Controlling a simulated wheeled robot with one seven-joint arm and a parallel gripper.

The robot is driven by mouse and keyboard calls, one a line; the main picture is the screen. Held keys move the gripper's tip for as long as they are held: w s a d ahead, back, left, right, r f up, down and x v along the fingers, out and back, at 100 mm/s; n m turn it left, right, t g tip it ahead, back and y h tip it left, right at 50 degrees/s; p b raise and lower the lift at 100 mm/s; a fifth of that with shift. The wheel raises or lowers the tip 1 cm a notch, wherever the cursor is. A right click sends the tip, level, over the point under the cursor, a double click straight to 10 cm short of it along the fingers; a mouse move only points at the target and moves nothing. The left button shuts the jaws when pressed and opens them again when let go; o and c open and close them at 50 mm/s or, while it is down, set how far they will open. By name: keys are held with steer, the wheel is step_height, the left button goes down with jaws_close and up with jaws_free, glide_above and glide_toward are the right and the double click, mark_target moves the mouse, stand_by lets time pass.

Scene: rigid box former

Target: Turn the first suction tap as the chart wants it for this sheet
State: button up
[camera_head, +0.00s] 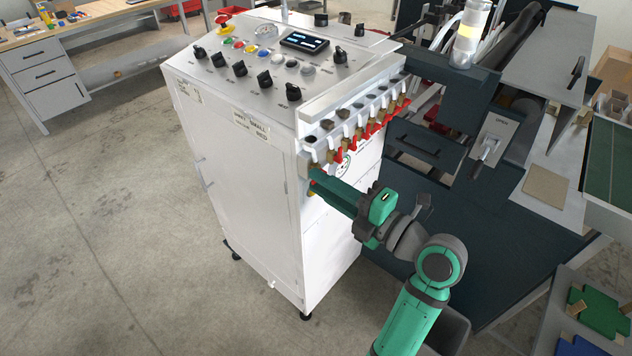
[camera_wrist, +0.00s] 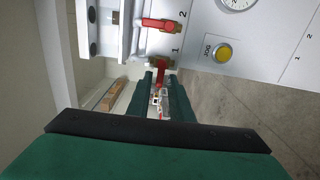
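The row of suction taps runs along the top front edge of the white cabinet (camera_head: 235,190). In the wrist view the first tap (camera_wrist: 162,65), by the number 1, has a red handle pointing down in the picture, towards me. The second tap (camera_wrist: 160,25), by the number 2, has its red handle lying across the picture. My gripper (camera_wrist: 162,80) has its green fingers on either side of the first tap's handle. Whether they press on it is too small to tell. In the head view my gripper (camera_head: 314,182) is at the row's near end, mostly hiding that tap.
A label (camera_head: 256,128) is on the cabinet's side; I cannot read it surely. Black knobs and a display (camera_head: 304,41) are on its top. A yellow JOG button (camera_wrist: 223,52) and a gauge (camera_wrist: 238,3) are beside the taps.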

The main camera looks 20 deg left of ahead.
steer(key=shift+o, duration=0.3)
steer(key=shift+s+a, duration=0.1)
steer(key=v, duration=1)
steer(key=shift+d, duration=0.4)
